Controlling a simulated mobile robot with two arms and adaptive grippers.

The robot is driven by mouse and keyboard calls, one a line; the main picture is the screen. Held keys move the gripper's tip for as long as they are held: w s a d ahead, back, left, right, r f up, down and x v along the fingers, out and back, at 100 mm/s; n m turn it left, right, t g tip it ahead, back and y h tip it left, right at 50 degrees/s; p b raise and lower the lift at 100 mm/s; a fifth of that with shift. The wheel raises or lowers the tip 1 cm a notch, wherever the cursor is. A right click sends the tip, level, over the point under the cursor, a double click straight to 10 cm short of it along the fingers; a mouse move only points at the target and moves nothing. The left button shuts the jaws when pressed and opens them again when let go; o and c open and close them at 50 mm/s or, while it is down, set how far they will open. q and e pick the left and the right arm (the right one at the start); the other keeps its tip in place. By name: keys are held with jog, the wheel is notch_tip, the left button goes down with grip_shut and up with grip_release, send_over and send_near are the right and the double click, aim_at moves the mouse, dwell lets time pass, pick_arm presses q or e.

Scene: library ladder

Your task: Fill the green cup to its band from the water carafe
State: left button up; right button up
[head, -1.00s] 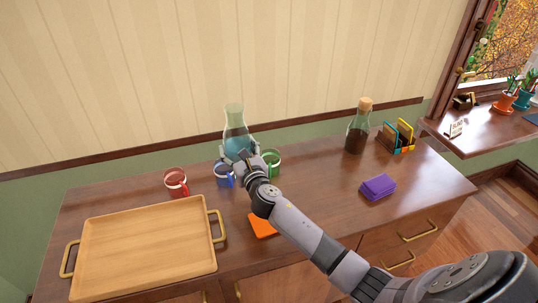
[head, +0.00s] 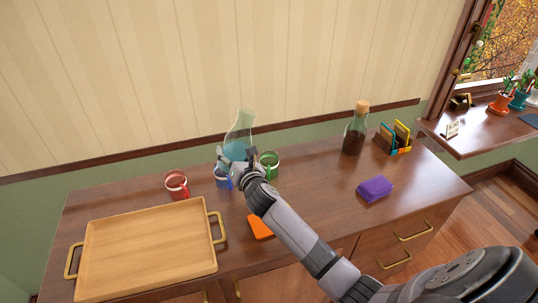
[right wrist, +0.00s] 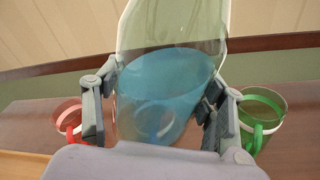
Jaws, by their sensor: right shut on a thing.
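The glass water carafe (head: 240,135), with blue-tinted water in its lower part, is held by my right gripper (head: 236,162), whose fingers are shut on its sides. The carafe leans with its neck to the right; it fills the middle of the right wrist view (right wrist: 165,85). The green cup (head: 269,166) stands upright on the counter just right of the gripper, and shows at the right of the wrist view (right wrist: 262,112). No water stream shows. My left gripper is not in view.
A blue cup (head: 222,179) is close beside the gripper, and a red cup (head: 176,188) stands further left. A wooden tray (head: 150,245) is front left. A corked dark bottle (head: 355,133), a card holder (head: 394,141), a purple block (head: 374,188) and an orange item (head: 260,228) are also on the counter.

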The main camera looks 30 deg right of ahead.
jog(key=shift+r+m+y+p, duration=0.3)
jog(key=shift+m+p, duration=0.3)
jog(key=shift+m, duration=0.5)
jog(key=shift+a+f+m+g+y, duration=0.1)
jog(key=shift+a+m+g+y, duration=0.2)
jog(key=shift+a+m, duration=0.35)
jog(key=shift+m, duration=0.35)
jog(key=shift+s+a+f+m+g+y+b, duration=0.1)
jog(key=shift+a+f+m+g+y+b, duration=0.1)
jog(key=shift+a+m, duration=0.25)
jog(key=shift+a+f+m+g+y+b, duration=0.1)
jog(key=shift+a+f+m+y, duration=0.1)
jog(key=shift+m, duration=0.45)
jog(key=shift+a+r+m+y, duration=0.15)
jog(key=shift+r+m+y, duration=0.15)
jog(key=shift+m, duration=0.4)
dwell(0.6)
jog(key=shift+d+f+m+y, duration=0.4)
jog(key=shift+d+f+m, duration=0.1)
jog(key=shift+m, duration=0.1)
dwell(1.7)
jog(key=shift+r, duration=0.1)
dwell(1.1)
